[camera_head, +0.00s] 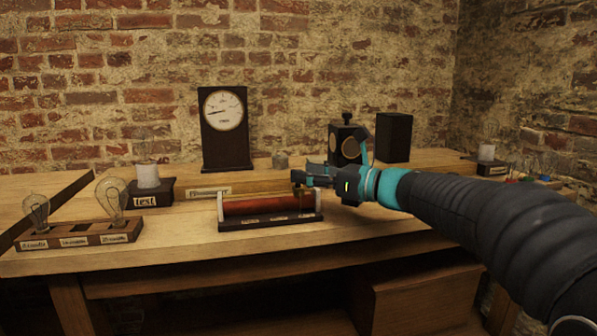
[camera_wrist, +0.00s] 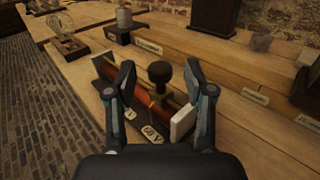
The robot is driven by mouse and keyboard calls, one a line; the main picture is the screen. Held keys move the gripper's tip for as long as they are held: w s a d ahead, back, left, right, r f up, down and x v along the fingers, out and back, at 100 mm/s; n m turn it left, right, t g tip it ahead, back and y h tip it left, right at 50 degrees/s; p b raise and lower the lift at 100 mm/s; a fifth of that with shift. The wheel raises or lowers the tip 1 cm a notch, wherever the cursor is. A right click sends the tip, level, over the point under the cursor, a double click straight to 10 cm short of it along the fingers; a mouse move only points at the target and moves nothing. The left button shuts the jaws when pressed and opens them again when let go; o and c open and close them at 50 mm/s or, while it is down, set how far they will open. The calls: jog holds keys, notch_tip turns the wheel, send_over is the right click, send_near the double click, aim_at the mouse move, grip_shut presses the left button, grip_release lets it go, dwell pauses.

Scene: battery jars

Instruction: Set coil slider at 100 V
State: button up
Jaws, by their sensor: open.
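The coil (camera_head: 268,207) is a red-brown wound cylinder on a dark base with pale end plates, near the front of the bench. In the wrist view the coil (camera_wrist: 109,72) runs away to the upper left, and a label reading 60 V (camera_wrist: 153,133) shows on its base. The slider's round black knob (camera_wrist: 159,73) stands upright near the coil's right end. My gripper (camera_wrist: 161,78) is open, with one finger on each side of the knob; contact cannot be told. In the head view my gripper (camera_head: 308,176) is over the coil's right end.
A dial meter (camera_head: 224,128) stands behind the coil. A bulb rack (camera_head: 80,236) and a test block (camera_head: 151,190) are at the left. A black box with a round face (camera_head: 346,143) and a plain black box (camera_head: 394,137) stand at the back right.

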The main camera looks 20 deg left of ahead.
jog(key=shift+x, duration=1.35)
grip_shut()
